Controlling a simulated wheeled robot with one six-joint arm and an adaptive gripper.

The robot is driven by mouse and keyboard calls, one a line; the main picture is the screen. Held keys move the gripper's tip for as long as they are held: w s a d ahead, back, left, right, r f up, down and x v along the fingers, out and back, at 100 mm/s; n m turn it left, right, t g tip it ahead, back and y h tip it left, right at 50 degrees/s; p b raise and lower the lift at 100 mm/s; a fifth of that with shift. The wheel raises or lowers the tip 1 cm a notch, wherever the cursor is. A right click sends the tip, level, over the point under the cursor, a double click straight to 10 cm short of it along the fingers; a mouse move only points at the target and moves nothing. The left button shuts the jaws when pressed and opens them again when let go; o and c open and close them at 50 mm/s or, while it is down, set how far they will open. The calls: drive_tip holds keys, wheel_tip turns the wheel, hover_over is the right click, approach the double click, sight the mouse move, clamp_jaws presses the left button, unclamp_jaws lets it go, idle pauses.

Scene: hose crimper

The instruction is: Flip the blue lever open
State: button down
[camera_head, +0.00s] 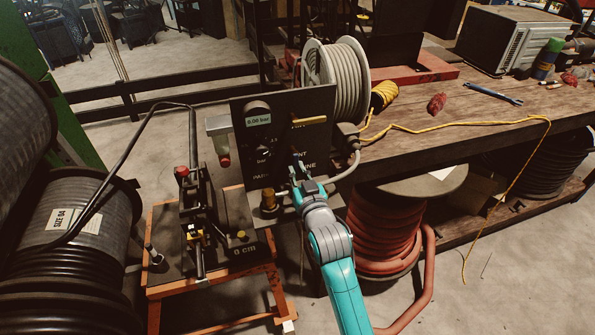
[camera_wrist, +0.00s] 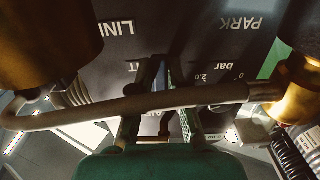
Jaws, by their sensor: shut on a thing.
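My gripper (camera_head: 299,172) is at the lower middle of a dark upright panel (camera_head: 285,103), with its fingers pointing at the panel face. In the wrist view the two fingers (camera_wrist: 161,88) reach to the panel, close together on a narrow dark bluish part, which I take to be the blue lever. The fingers hide most of it, so its angle cannot be told. The panel carries a display reading 0.00 bar (camera_head: 257,118), a round knob (camera_head: 262,153) and a brass-coloured bar (camera_head: 309,121). In the wrist view the panel lettering shows upside down.
A grey hose (camera_wrist: 100,112) crosses close in front of the fingers in the wrist view, between brass fittings (camera_wrist: 300,98). Left of the panel stands a black crimping device (camera_head: 195,215) on an orange frame. Large hose reels (camera_head: 70,205) stand left; a wooden bench (camera_head: 470,125) runs right.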

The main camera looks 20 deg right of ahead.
drive_tip(key=c, duration=1.1)
unclamp_jaws()
drive_tip(key=s, duration=1.2)
drive_tip(key=s+f+g, duration=0.1)
drive_tip(key=s+f, duration=0.5)
drive_tip(key=s, duration=0.5)
drive_tip(key=s+f+g, duration=0.1)
drive_tip(key=s+f, duration=0.4)
drive_tip(key=s, duration=0.6)
drive_tip(key=shift+g, duration=0.6)
drive_tip(key=f+v, duration=0.1)
drive_tip(key=v, duration=0.5)
drive_tip(key=f+v, duration=0.1)
drive_tip(key=v, duration=0.5)
drive_tip(key=s+d+f+v, duration=0.1)
drive_tip(key=v, duration=0.5)
drive_tip(key=shift+s+f, duration=0.3)
drive_tip(key=shift+s, duration=0.1)
